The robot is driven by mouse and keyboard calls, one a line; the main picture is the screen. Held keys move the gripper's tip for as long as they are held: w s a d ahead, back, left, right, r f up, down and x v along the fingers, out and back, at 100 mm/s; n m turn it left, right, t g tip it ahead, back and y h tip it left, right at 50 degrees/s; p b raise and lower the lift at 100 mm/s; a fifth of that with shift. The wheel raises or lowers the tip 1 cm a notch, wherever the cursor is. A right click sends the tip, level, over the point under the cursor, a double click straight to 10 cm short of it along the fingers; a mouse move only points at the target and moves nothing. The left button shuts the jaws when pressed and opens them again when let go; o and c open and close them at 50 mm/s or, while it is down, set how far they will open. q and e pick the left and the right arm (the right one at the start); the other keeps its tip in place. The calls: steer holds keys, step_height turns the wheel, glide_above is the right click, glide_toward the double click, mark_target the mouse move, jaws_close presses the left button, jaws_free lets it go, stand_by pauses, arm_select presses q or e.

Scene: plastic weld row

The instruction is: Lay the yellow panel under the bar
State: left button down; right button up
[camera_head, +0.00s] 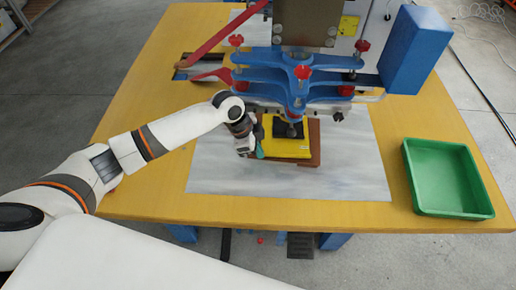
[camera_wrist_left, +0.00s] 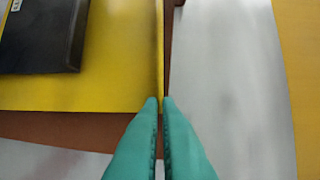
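The yellow panel (camera_head: 285,147) lies on a brown board (camera_head: 315,149) below the blue press, with a black block (camera_head: 287,128) on or just above its far part. In the left wrist view the yellow panel (camera_wrist_left: 110,88) has its right edge at my green fingertips, and the black block (camera_wrist_left: 42,35) covers its upper left. My left gripper (camera_wrist_left: 160,101) has its fingers nearly together at the panel's near right corner, and the thin edge appears between the tips. The bar is not clearly identifiable; the press hides the panel's far edge. My right gripper is not in view.
The blue press (camera_head: 300,92) with red knobs stands over the board. A red lever (camera_head: 222,38) reaches out to its left. An empty green tray (camera_head: 446,178) sits at the table's right. The grey mat (camera_head: 350,180) is clear in front.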

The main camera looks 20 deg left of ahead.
arm_select(q)
steer(key=c, duration=1.6)
jaws_free()
steer(key=shift+o, duration=0.2)
steer(key=shift+r+p, duration=1.65)
steer(key=shift+p, duration=0.3)
steer(key=s+p, duration=0.1)
steer(key=s+d+p, duration=0.1)
steer(key=s+p, duration=0.1)
steer(key=s+r+p, duration=0.1)
steer(key=s+p, duration=0.1)
steer(key=shift+s+d, duration=0.1)
steer(key=shift+d, duration=0.15)
steer(key=shift+s+d+r+p, duration=0.1)
steer(key=shift+s+d+p, duration=0.05)
steer(key=shift+s+p, duration=0.45)
steer(key=shift+s+d+p, duration=0.15)
steer(key=shift+s+p, duration=0.35)
steer(key=shift+s, duration=0.15)
steer(key=shift+s, duration=0.1)
